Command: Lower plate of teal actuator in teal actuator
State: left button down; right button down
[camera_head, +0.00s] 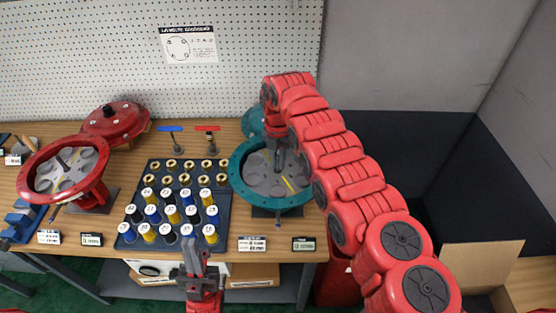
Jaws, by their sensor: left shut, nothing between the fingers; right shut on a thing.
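The teal actuator (237,181) is a round open housing on the workbench, right of the middle. A grey plate (268,186) with round pads and a yellow mark lies inside its rim. My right gripper (277,160) reaches down over the actuator from above and is shut on the plate or a part on it; the contact is partly hidden by my red arm. My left gripper (195,258) is shut and empty, low in front of the bench's front edge, below the tray of canisters.
A dark tray (229,212) holds several labelled canisters and brass fittings left of the teal actuator. A red actuator (31,187) and its red lid (116,122) stand at the left. A teal lid (252,121) sits behind. A cardboard box (480,265) stands at the right.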

jog(key=c, duration=0.8)
grip_release()
jog(key=shift+r, duration=0.2)
notch_tip(320, 180, up, 5)
jog(key=shift+a+f+b, duration=0.1)
jog(key=shift+f+b, duration=0.05)
jog(key=shift+b, duration=0.9)
notch_tip(320, 180, up, 4)
jog(key=shift+a+r+p, duration=0.1)
jog(key=shift+r+p, duration=0.05)
jog(key=shift+p, duration=1)
jog(key=r+p, duration=0.8)
jog(key=shift+d, duration=0.2)
